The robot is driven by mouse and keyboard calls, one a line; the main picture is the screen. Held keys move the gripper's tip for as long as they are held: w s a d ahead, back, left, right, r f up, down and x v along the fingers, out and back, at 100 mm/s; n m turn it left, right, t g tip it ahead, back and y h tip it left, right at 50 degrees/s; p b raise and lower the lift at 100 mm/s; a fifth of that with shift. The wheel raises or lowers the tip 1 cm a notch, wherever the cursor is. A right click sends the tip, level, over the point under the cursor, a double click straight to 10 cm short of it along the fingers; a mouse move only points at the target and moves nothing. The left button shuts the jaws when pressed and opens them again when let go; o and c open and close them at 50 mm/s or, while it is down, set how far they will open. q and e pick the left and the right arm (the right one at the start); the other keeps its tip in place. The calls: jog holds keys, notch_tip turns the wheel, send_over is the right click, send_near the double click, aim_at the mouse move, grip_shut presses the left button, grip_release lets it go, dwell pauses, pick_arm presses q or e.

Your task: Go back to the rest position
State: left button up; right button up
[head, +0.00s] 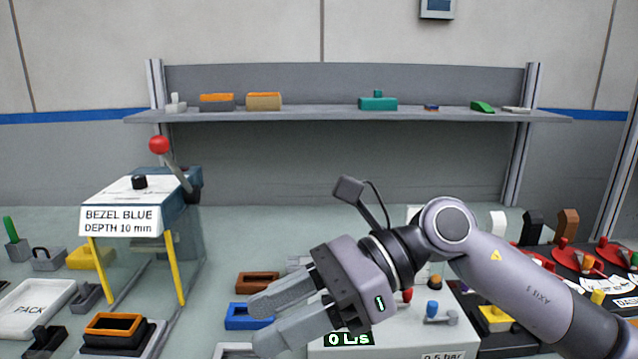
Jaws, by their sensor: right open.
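My right gripper (262,322) is in the head view, low and centre, reaching in from the right and pointing left. My left gripper is not in the picture.
A press-like station (140,190) with a red-knobbed lever stands at left. A white control box (440,334) lies under my right arm. A PACK tray (32,308) is far left. A shelf (330,114) spans the back. Red fixtures (562,255) crowd the right.

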notch_tip(320, 180, up, 7)
jog(key=w+d+m+t+y, duration=0.25)
jog(key=m+t+y, duration=0.7)
jog(key=m, duration=0.55)
jog(key=w+d+f+m+t+h, duration=0.2)
jog(key=w+d+m+t+h, duration=0.15)
jog(key=m+t, duration=0.45)
jog(key=w+d+f+m+t+h, duration=0.2)
jog(key=d+m+t+h, duration=0.15)
jog(key=m+t, duration=0.4)
jog(key=d+f+m+g+h, duration=0.2)
jog(key=d+f+m+h, duration=0.3)
jog(key=f+m+h, duration=0.25)
jog(key=d+f+m+g+h, duration=0.1)
jog(key=d+f+m+h, duration=0.45)
jog(key=f+m, duration=0.3)
jog(key=s+d+f+m+g+h, duration=0.1)
jog(key=s+d+f+m+g, duration=0.3)
jog(key=s+f+g, duration=0.5)
jog(key=s+d+f+m+g+h, duration=0.25)
jog(key=s+f+m+g, duration=0.2)
jog(key=s+f, duration=0.8)
jog(key=w+a+f+t+y+b, duration=0.2)
jog(key=w+f+t, duration=0.2)
jog(key=f, duration=0.5)
jog(key=shift+w+f+n+t+y+b, duration=0.3)
jog(key=shift+f+n+t+y+b, duration=0.1)
jog(key=shift+t, duration=0.75)
